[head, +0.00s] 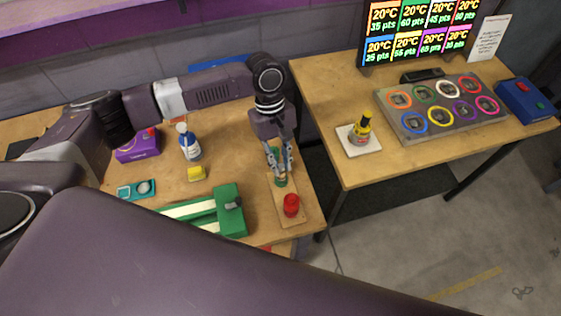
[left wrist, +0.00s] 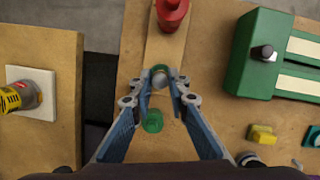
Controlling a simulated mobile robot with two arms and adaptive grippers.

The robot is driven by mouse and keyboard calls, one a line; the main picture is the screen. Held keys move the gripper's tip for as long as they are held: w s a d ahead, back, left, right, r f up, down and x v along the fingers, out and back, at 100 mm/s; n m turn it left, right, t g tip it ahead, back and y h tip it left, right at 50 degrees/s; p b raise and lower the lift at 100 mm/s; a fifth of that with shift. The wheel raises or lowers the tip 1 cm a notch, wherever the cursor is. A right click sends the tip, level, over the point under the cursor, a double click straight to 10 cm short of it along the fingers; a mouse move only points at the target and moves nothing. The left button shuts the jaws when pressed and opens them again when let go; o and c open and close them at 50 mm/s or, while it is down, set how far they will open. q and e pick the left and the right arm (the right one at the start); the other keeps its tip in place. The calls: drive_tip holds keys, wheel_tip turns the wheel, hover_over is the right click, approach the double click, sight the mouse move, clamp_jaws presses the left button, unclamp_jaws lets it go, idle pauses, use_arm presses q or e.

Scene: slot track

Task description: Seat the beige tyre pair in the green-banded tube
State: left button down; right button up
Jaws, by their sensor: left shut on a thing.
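My left gripper (head: 280,172) points down over a narrow wooden board (head: 286,219), and its blue fingers are shut on a small pale round piece (left wrist: 160,78) that looks like the beige tyre pair. A green ring, apparently the band of the green-banded tube (head: 281,183), shows around or just below this piece at the fingertips. I cannot tell whether the piece is inside the tube or above it. A second green, cup-like piece (left wrist: 152,121) shows between the fingers in the left wrist view. My right gripper is not in view.
A red cylinder (head: 291,205) stands on the board close in front of the gripper. A green track block (head: 232,217) lies to the left. A blue-and-white bottle (head: 189,143) and yellow block (head: 197,173) stand farther left.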

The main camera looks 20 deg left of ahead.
use_arm(q)
drive_tip(key=shift+f, duration=0.45)
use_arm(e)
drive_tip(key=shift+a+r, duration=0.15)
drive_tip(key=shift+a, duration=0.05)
use_arm(q)
drive_tip(key=shift+f, duration=0.15)
drive_tip(key=shift+f+p, duration=0.3)
drive_tip(key=shift+f, duration=0.1)
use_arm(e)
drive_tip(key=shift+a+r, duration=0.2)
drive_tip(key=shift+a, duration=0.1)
use_arm(q)
drive_tip(key=c, duration=1.8)
unclamp_jaws()
drive_tip(key=shift+c, duration=0.2)
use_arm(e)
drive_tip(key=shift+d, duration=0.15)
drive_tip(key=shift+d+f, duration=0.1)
